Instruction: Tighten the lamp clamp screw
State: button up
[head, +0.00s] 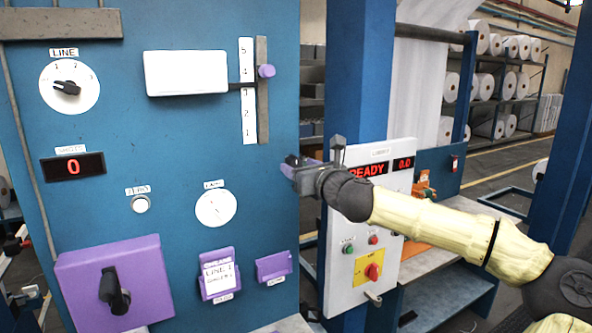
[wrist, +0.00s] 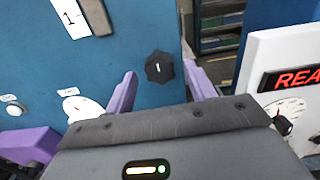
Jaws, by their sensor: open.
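A dark faceted knob (wrist: 160,67) with a white mark sits on the blue panel near its right edge; it may be the lamp clamp screw, but no label on it and no lamp can be made out. My gripper (head: 291,162) is open, with purple fingers, at the right edge of the blue panel. In the wrist view, the knob appears between and beyond the two fingers, with no contact visible.
The blue panel (head: 110,210) carries a line dial (head: 69,86), a slider (head: 266,71), a gauge (head: 216,208) and a purple switch box (head: 115,280). A white control box reading READY (head: 350,240) stands close right of my gripper. Racks of rolls stand behind.

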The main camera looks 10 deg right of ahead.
jog(key=b+v, duration=0.1)
jog(key=v, duration=0.3)
jog(key=shift+s+d, duration=0.15)
jog(key=shift+s, duration=0.25)
jog(key=shift+w, duration=0.1)
